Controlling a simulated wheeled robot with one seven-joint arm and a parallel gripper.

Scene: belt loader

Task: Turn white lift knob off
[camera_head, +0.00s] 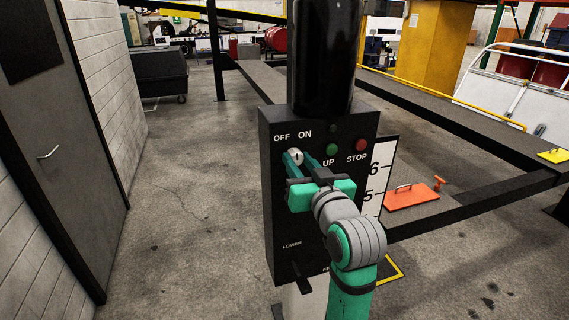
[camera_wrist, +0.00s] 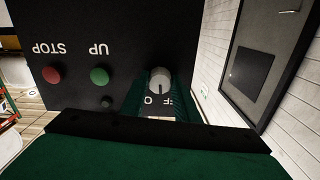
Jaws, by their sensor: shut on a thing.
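The white lift knob (camera_head: 295,156) sits on the front of a black control box (camera_head: 275,215), below the OFF and ON labels. In the wrist view the knob (camera_wrist: 159,81) shows upside down with a dark pointer line on its face. My gripper (camera_head: 296,158) is at the knob, with its teal fingers on either side of it, shut on it. In the wrist view the fingers lie along both sides of the knob and partly cover the label beside it.
A green UP button (camera_head: 331,149) and a red STOP button (camera_head: 361,145) are right of the knob. A LOWER lever (camera_head: 273,278) is low on the box. A grey door (camera_head: 60,140) stands left. Open floor (camera_head: 180,200) lies between door and box.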

